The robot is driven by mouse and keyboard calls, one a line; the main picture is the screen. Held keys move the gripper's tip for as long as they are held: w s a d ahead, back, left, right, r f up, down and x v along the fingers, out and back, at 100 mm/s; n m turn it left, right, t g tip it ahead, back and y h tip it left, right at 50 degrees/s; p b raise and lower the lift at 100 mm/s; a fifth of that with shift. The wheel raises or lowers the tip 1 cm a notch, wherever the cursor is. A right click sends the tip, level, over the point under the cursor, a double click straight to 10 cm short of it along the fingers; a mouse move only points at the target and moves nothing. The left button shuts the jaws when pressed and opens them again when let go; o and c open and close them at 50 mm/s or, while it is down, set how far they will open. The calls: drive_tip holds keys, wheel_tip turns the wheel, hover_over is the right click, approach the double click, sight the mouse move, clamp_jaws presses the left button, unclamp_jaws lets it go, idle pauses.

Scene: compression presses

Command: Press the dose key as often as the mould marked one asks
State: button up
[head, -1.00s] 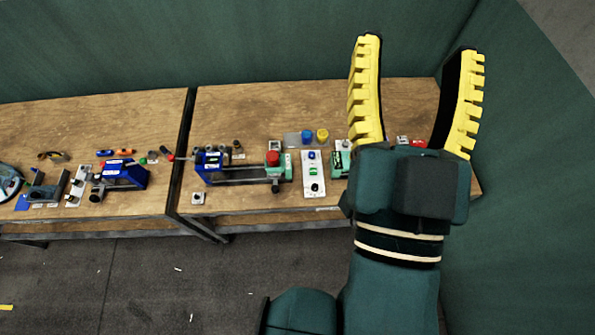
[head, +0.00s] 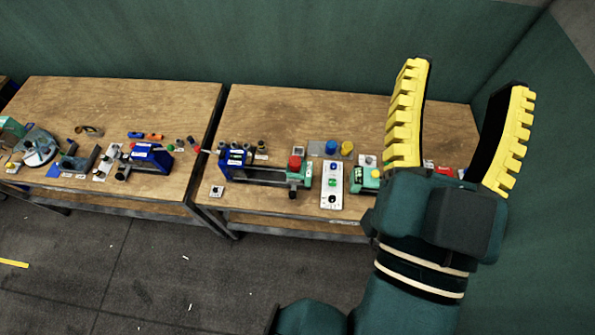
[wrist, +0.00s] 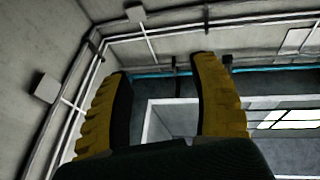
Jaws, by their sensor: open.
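My gripper (head: 468,78) is raised at the right in the head view, its two yellow ribbed fingers spread wide with nothing between them. The wrist view also shows my gripper (wrist: 162,66) open and empty, pointing at the ceiling. On the right table, a white panel (head: 331,185) carries a blue knob, a green patch and a dark round part. A blue and green press (head: 262,173) with a red knob (head: 295,162) stands left of it. Labels are too small to read, so I cannot tell which part is the dose key or the mould marked one.
The right table (head: 280,105) also holds blue and yellow round pieces (head: 339,147) and a green device (head: 365,178), partly behind my arm. The left table (head: 110,95) holds another blue press (head: 150,157) and several small parts. A green wall stands behind.

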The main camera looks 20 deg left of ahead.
idle(0.4)
clamp_jaws()
drive_tip(key=c, duration=1.1)
unclamp_jaws()
